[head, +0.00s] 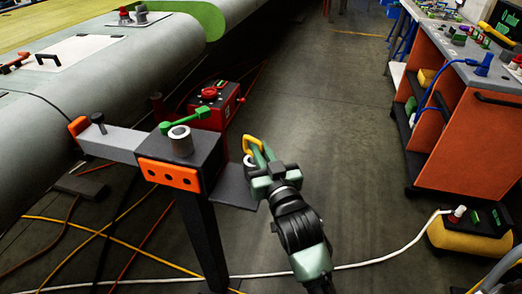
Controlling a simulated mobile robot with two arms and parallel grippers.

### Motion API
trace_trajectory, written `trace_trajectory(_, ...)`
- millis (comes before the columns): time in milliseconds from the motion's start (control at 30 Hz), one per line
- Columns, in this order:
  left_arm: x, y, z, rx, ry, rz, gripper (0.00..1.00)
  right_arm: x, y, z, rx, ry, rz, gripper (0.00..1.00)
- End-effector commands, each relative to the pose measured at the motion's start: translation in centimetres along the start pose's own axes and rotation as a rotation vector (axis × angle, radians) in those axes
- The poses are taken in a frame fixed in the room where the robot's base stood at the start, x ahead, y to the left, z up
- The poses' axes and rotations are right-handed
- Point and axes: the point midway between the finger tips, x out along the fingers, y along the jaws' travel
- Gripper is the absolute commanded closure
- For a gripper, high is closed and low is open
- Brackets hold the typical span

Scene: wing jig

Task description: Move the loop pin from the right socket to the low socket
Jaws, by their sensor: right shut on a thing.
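The jig is a dark post with a block (207,150) on top, an orange front plate (170,174) and a metal socket ring (180,141). A grey shelf (236,188) juts out at the block's right, lower than its top. My right gripper (257,160) is shut on the yellow loop pin (252,144), above the shelf's back right. A pale ring (248,160) shows beside the fingers. The pin's lower part is hidden, so I cannot tell whether it sits in a socket. My left gripper is not in view.
A green-handled part (185,121) lies by the metal ring, and a grey arm (112,143) reaches left toward the wing. A red box (214,104) stands behind. Cables cross the floor.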

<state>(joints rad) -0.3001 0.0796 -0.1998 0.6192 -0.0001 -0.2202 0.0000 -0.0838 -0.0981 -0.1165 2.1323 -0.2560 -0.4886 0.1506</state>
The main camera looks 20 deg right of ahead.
Motion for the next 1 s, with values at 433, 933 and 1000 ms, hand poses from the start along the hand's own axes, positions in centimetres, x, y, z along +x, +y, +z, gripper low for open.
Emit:
trace_trajectory(433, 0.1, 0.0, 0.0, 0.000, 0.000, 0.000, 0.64, 0.0, 0.0, 0.3, 0.000, -0.001, 0.000, 0.67)
trace_trajectory(933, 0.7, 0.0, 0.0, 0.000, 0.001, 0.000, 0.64, -6.6, 0.0, -0.1, 0.003, -0.004, 0.000, 0.67)
trace_trajectory(1000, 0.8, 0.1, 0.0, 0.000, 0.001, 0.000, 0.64, -8.1, 0.0, 0.0, 0.001, -0.005, 0.000, 0.67)
